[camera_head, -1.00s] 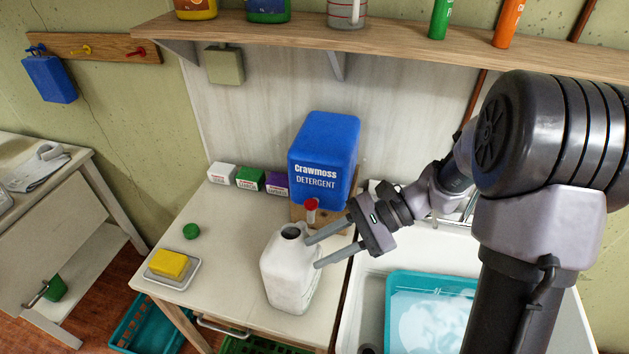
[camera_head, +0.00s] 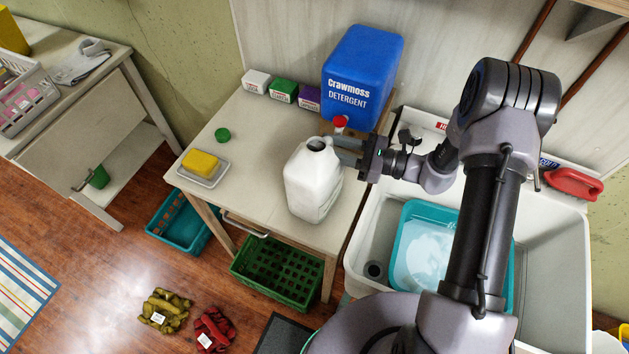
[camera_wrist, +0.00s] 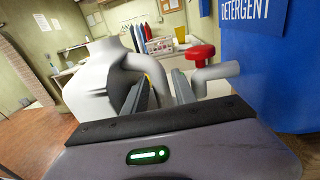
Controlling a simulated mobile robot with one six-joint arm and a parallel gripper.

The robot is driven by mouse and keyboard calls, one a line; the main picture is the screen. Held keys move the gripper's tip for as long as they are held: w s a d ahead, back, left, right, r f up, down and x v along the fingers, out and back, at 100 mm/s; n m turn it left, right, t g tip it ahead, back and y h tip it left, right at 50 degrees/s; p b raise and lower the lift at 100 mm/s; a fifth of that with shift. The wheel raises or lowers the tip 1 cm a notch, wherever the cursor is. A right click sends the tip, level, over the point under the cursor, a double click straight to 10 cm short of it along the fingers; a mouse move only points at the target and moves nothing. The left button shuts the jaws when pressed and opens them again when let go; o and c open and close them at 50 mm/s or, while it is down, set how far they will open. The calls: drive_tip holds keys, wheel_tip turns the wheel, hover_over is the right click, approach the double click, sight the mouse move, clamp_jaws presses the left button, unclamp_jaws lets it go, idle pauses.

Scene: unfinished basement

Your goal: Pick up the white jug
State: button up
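The white jug (camera_head: 314,182) stands upright and uncapped on the light table, near its right edge. My gripper (camera_head: 346,149) is at the jug's upper right side, with its fingers pointing left at the handle. In the wrist view the jug (camera_wrist: 92,82) fills the left side, and its curved handle (camera_wrist: 150,68) runs down between the two fingers of my gripper (camera_wrist: 160,92). The fingers are closer together than before and look closed on the handle. The lower part of the handle is hidden by the gripper.
The blue detergent container (camera_head: 362,72) with its red tap (camera_head: 340,122) is close behind the gripper. Right is a sink (camera_head: 548,232) with a teal basin (camera_head: 410,215). A green cap (camera_head: 222,135) and yellow sponge (camera_head: 201,162) lie left on the table (camera_head: 262,152).

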drive_tip(key=shift+a, duration=0.35)
drive_tip(key=shift+d+r, duration=0.1)
clamp_jaws()
idle(1.1)
